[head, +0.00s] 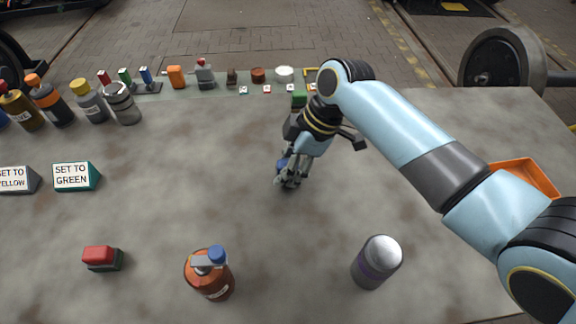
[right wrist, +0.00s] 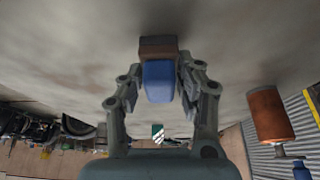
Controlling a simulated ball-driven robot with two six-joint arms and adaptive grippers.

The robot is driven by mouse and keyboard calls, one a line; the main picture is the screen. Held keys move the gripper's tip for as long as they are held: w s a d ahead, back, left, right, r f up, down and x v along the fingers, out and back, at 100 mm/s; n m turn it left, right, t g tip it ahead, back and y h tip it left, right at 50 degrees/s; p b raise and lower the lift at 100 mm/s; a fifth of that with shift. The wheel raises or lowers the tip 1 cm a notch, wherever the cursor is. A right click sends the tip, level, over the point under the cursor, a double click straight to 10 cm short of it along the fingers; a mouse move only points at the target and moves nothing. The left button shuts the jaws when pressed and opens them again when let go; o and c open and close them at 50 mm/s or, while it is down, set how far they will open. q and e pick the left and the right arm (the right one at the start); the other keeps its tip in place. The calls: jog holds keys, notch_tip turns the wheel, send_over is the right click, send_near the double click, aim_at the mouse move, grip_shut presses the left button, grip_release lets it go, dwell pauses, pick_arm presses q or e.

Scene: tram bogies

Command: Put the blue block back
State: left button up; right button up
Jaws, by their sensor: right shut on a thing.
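My right gripper (head: 289,181) is low over the middle of the table, pointing down. It is shut on the blue block (right wrist: 158,82), whose sides lie between the two fingers in the right wrist view. A little blue (head: 282,165) shows beside the fingers in the head view. A brown piece (right wrist: 158,48) lies at the far end of the block; I cannot tell whether it is joined to it. Whether the block touches the table is hidden. My left gripper is not in view.
Bottles stand back left, near the green sign (head: 76,177). A red-topped block (head: 102,258), an orange bottle (head: 209,277) and a grey can (head: 377,262) stand in front. An orange bin (head: 528,176) is right.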

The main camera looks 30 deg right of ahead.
jog(key=shift+f, duration=0.35)
jog(key=shift+f, duration=0.15)
jog(key=o, duration=1.1)
jog(key=v, duration=1.2)
jog(key=shift+s, duration=0.1)
